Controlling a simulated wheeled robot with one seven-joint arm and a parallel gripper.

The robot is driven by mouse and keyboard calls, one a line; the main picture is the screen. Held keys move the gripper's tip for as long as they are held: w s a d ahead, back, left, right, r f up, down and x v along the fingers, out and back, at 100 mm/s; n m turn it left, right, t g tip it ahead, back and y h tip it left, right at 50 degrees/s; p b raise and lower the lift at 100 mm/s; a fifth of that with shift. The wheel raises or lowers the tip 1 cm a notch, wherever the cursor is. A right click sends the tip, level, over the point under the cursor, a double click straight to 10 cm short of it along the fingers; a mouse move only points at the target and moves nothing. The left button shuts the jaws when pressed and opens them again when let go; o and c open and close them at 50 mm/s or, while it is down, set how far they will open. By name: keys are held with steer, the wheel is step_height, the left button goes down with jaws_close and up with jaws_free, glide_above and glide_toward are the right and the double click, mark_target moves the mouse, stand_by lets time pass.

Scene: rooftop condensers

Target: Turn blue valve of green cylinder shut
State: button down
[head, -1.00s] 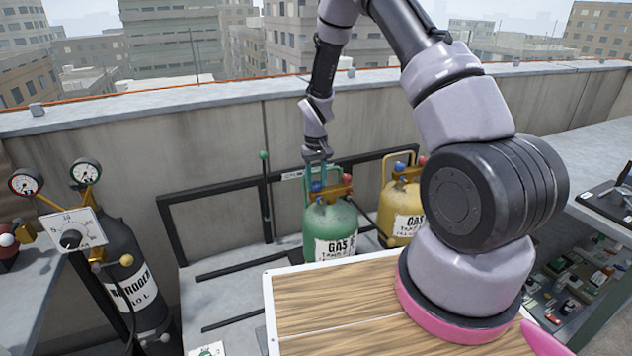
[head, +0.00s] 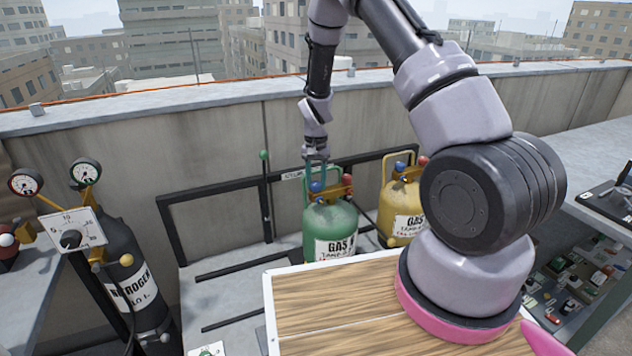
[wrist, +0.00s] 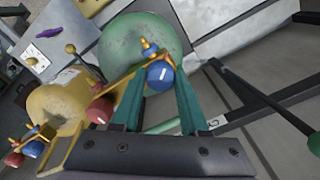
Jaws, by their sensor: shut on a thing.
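The green cylinder (head: 330,222), labelled GAS, stands on the rack behind the wooden board. Its blue valve (head: 316,187) is on the left of the brass fitting, its red valve (head: 346,180) on the right. My gripper (head: 316,178) points down from above, its teal fingers at the blue valve. In the wrist view the blue valve (wrist: 160,75), with a white mark, sits between the fingertips (wrist: 160,85). My gripper is shut on it. The red valve (wrist: 99,110) is left of the fingers, outside them. The fingers partly hide the cylinder's collar.
A yellow gas cylinder (head: 400,212) with blue and red valves stands close to the right. A black nitrogen cylinder (head: 130,275) with gauges is at the left. A black rail (head: 215,190) and the parapet wall (head: 100,155) run behind. The wooden board (head: 330,300) is in front.

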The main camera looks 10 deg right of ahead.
mark_target(316, 183)
steer(key=m, duration=0.6)
steer(key=shift+m, duration=0.3)
steer(key=m, duration=1.2)
steer(key=shift+m, duration=0.3)
steer(key=m, duration=0.6)
steer(key=shift+c, duration=2.2)
jaws_free()
step_height(316, 183, up, 11)
